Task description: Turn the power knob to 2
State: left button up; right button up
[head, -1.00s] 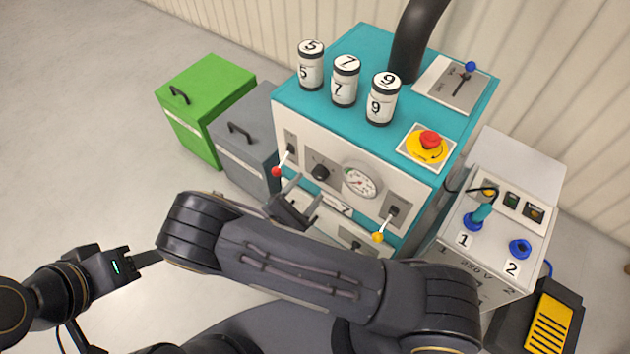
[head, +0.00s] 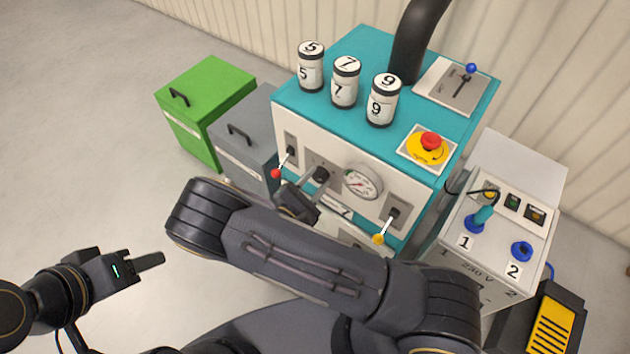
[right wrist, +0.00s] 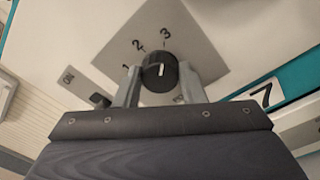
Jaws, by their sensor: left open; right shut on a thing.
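The power knob (right wrist: 160,72) is black with a short white mark, on a pale plate (right wrist: 190,45) numbered 1, 2 and 3. In the right wrist view, the fingers of my right gripper (right wrist: 160,84) are shut on the knob, one on each side. The white mark is visible, but I cannot tell exactly which number it points to. In the head view the knob (head: 321,174) sits on the machine's white front, left of the gauge, with my right gripper (head: 313,181) at it. My left gripper (head: 150,261) is open and empty over the floor at lower left.
The teal-topped machine (head: 345,120) carries a red-tipped lever (head: 277,173) left of the knob, a gauge (head: 362,182) and a yellow-tipped lever (head: 378,239) to the right. Grey (head: 245,150) and green (head: 205,105) boxes stand left. Floor at left is clear.

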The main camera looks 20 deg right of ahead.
jog(key=shift+n, duration=0.3)
jog(key=n+p, duration=0.1)
jog(key=n, duration=0.2)
jog(key=shift+r+n, duration=0.1)
jog(key=shift+n, duration=0.3)
jog(key=n+p, duration=0.1)
jog(key=n, duration=0.3)
jog(key=shift+w+a+n, duration=0.1)
jog(key=shift+n, duration=0.3)
jog(key=shift+n+p, duration=0.3)
jog(key=o, duration=1)
jog(key=v, duration=0.7)
jog(key=shift+s+a+r+p, duration=0.1)
jog(key=shift+s+a+p, duration=0.1)
jog(key=shift+a+p, duration=0.2)
